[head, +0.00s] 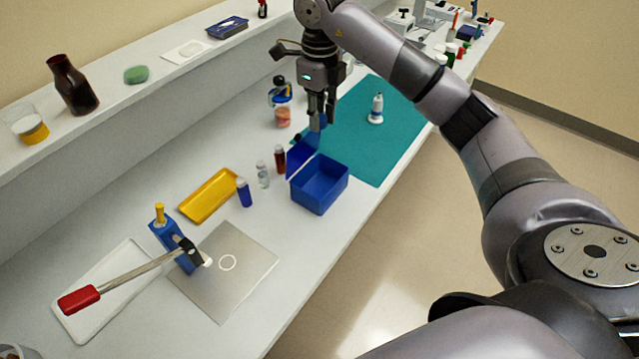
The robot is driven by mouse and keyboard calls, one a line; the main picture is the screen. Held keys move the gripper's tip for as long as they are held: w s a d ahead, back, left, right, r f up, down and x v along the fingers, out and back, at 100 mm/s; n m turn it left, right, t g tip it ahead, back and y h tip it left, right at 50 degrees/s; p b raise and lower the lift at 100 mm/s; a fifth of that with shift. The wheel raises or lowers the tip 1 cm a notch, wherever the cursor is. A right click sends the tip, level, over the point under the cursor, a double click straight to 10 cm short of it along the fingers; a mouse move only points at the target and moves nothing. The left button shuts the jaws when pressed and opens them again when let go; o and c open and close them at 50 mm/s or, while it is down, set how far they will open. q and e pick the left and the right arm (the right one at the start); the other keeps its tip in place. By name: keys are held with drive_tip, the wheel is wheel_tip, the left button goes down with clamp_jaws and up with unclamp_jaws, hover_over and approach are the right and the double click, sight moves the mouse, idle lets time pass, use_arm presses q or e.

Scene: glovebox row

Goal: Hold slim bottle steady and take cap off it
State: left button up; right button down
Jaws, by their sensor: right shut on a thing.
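My right gripper (321,122) reaches down from the top over the bench, just behind the blue box. It is shut on a small blue thing (318,124), mostly hidden by the fingers; I cannot tell whether it is a cap, a bottle or part of the box's lid. Three small capped bottles stand upright left of the box: a dark red one (280,158), a clear one (263,175) and a blue one (244,193). A white bottle (376,109) stands on the teal mat. I cannot tell which is the slim bottle. My left gripper is not in view.
The blue box (320,187) stands open near the front edge. A yellow tray (209,194), a hammer (130,278) and a grey plate (245,288) lie to the left. The teal mat (385,150) is mostly bare. A shelf (190,78) runs along the wall.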

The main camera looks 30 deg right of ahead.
wheel_tip(320, 180, down, 19)
drive_tip(key=p, duration=0.4)
drive_tip(key=shift+r, duration=0.1)
drive_tip(key=shift+f, duration=0.3)
drive_tip(key=shift+d+f+b, duration=0.1)
drive_tip(key=shift+f+b, duration=0.25)
drive_tip(key=shift+f, duration=0.2)
drive_tip(key=c, duration=1.4)
unclamp_jaws()
